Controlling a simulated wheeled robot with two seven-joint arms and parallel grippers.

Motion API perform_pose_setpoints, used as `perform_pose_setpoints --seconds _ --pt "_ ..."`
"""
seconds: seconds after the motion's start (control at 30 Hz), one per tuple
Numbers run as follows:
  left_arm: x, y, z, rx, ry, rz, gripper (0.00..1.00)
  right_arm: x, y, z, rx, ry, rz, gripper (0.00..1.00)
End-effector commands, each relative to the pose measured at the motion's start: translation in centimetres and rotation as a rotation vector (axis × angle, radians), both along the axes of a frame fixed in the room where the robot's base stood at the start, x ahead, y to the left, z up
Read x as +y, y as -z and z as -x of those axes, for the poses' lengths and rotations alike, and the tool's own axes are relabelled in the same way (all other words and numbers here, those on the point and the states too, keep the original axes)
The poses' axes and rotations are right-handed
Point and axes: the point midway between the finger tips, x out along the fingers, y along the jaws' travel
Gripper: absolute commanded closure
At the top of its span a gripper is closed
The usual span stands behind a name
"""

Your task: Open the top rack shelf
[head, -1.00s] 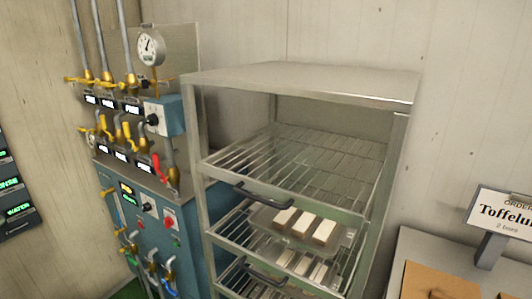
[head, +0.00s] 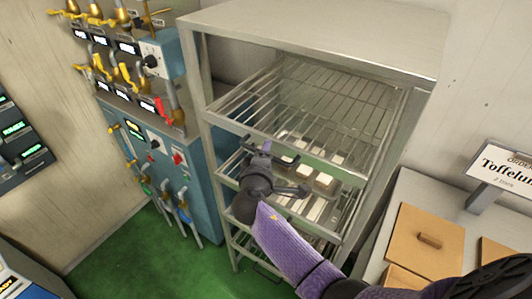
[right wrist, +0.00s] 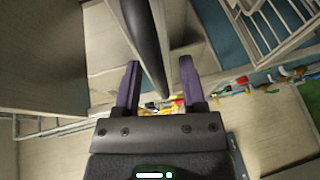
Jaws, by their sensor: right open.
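The top rack shelf (head: 345,100) is a wire shelf with a flat metal front strip, high in the metal rack. Its dark bar handle (head: 288,161) is on the front, partly hidden by my right gripper. My right gripper (head: 286,168) is open at this handle, its arm coming from the lower right. In the right wrist view, a dark bar (right wrist: 150,40) runs between the two purple fingers (right wrist: 160,75), with gaps beside it; I cannot tell whether they touch it. My left gripper is out of view.
A lower shelf holds a tray of pale blocks (head: 323,180). A blue valve panel (head: 180,150) with yellow and red levers stands left of the rack. A counter with a wooden box (head: 425,235) and a sign (head: 505,165) is at right. Green floor (head: 130,245) is clear at lower left.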

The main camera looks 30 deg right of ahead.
Motion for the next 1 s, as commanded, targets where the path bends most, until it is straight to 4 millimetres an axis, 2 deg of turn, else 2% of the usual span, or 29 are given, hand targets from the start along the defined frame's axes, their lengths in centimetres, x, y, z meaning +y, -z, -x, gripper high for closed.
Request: perform_pose_setpoints --seconds 0.3,0.5,0.57,1.0 --pt "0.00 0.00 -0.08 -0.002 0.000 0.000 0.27 -0.22 0.08 -0.28 0.000 -0.001 -0.002 0.47" --pt "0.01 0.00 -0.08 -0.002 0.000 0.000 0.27 -0.21 0.08 -0.27 0.001 -0.001 -0.001 0.90" --pt "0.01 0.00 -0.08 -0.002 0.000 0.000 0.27 -0.21 0.09 -0.27 0.001 -0.001 -0.001 1.00" --pt "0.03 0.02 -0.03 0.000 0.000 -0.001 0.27 -0.19 0.14 -0.24 0.002 0.000 -0.002 1.00"
